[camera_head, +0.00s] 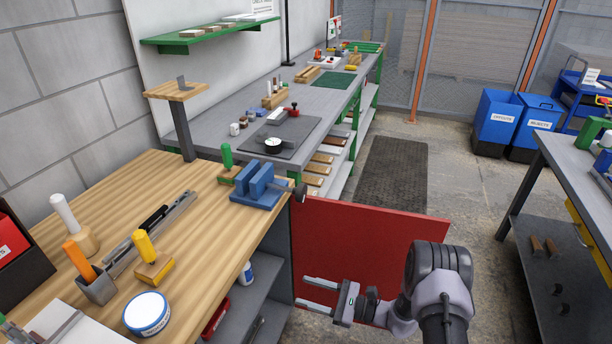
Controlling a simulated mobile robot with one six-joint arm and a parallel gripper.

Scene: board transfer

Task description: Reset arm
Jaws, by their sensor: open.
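My gripper (313,294) is open and empty at the lower middle of the head view, its two fingers pointing left. It is in front of a large red board (350,238), which stands upright beside the end of the wooden workbench (195,220). My arm comes in from the bottom right, and its wrist and gripper hide the lower right part of the board. I cannot tell whether the fingers touch the board.
A blue vise (260,188) sits at the bench corner near the board. Open shelves (255,300) lie under the bench. A grey table (570,170) stands at right. Concrete floor with a dark mat (392,170) is clear between them. Blue bins (497,120) stand behind.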

